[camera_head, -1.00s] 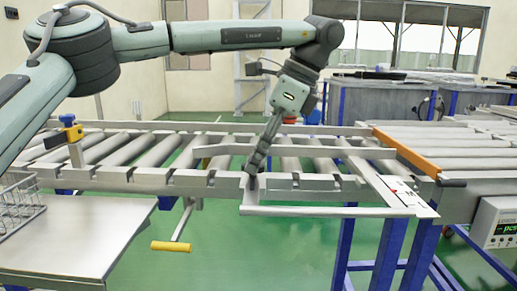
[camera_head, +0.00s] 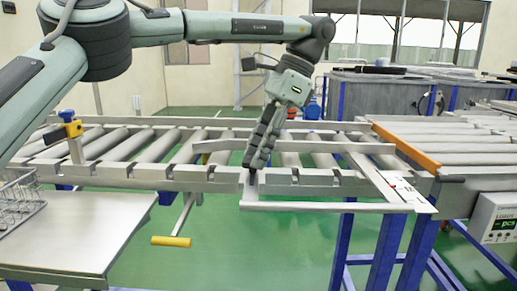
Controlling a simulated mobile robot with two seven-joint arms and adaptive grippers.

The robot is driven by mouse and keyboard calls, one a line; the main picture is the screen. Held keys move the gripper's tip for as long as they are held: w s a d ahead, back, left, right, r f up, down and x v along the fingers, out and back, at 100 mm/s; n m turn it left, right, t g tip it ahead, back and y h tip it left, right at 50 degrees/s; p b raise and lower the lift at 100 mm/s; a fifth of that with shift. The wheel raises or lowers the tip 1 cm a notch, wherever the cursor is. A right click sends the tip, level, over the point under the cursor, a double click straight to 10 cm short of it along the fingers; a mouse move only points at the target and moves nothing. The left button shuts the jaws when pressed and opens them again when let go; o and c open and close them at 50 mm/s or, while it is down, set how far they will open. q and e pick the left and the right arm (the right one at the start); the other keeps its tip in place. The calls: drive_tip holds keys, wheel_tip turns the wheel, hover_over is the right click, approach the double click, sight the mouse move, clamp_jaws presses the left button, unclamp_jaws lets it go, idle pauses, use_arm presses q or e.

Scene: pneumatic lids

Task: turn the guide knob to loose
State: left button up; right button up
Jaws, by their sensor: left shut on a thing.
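My left gripper (camera_head: 254,164) points down at the front rail of the roller conveyor (camera_head: 205,181). Its dark fingers are shut on a small dark piece at the rail, which looks like the guide knob. The fingers hide most of it, so its turn position cannot be read. A pale guide bar (camera_head: 330,208) runs in front of the rail, right of the fingertips. My right gripper is not in view.
A yellow-handled crank (camera_head: 171,241) hangs below the rail. A yellow-and-blue clamp (camera_head: 70,125) stands at the left. A steel table (camera_head: 85,235) with a wire basket (camera_head: 18,203) is front left. An orange bar (camera_head: 405,146) crosses the conveyor; a display box (camera_head: 497,222) is at right.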

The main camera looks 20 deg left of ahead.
use_arm(q)
drive_tip(key=o, duration=1.2)
drive_tip(key=shift+c, duration=0.2)
drive_tip(key=v, duration=0.7)
drive_tip(key=shift+r, duration=0.2)
drive_tip(key=shift+d, duration=0.1)
